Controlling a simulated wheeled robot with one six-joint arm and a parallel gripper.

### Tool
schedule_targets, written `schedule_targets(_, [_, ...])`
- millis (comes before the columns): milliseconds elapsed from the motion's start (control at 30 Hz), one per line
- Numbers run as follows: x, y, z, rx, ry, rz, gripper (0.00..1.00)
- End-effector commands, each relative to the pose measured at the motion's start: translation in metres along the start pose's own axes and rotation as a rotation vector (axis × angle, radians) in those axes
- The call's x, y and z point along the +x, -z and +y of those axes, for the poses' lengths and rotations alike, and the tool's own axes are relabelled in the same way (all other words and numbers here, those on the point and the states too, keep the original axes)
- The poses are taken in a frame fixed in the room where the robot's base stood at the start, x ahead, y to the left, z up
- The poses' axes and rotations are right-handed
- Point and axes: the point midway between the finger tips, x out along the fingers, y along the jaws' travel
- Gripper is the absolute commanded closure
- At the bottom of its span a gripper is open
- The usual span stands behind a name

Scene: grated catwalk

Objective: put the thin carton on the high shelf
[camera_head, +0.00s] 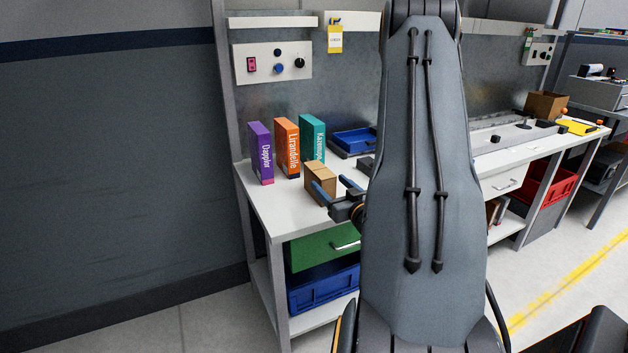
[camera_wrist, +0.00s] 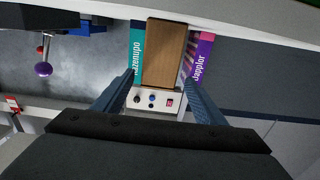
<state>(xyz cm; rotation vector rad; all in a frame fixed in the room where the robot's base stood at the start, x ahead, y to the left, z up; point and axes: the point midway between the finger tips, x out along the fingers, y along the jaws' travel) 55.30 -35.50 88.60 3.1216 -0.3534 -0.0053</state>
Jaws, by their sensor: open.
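A plain brown carton (camera_head: 319,176) stands upright near the front of the white workbench; it also shows in the wrist view (camera_wrist: 164,54). It looks like the thin carton, but its depth is hard to judge. My gripper (camera_head: 329,182) is open just in front of it, with the fingers pointing at it. In the wrist view the fingertips (camera_wrist: 160,78) lie to either side of the carton's near end, and I cannot tell if they touch it. A narrow white high shelf (camera_head: 272,21) runs along the back panel above the bench.
Purple (camera_head: 261,152), orange (camera_head: 286,147) and teal (camera_head: 312,138) boxes stand close behind the carton. A control panel (camera_head: 272,62) is on the wall above them. A blue tray (camera_head: 354,141) lies to the right. The bench's left front is clear.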

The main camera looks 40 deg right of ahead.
Motion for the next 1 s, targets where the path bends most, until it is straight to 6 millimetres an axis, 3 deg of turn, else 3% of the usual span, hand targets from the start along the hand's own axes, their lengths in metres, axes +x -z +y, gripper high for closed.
schedule_targets(367, [0.025, 0.001, 0.009, 0.0, -0.013, 0.003, 0.35])
schedule_targets(700, [0.069, 0.002, 0.01, 0.0, -0.012, 0.003, 0.35])
schedule_targets(1000, [0.076, 0.001, 0.009, 0.001, -0.01, 0.003, 0.35])
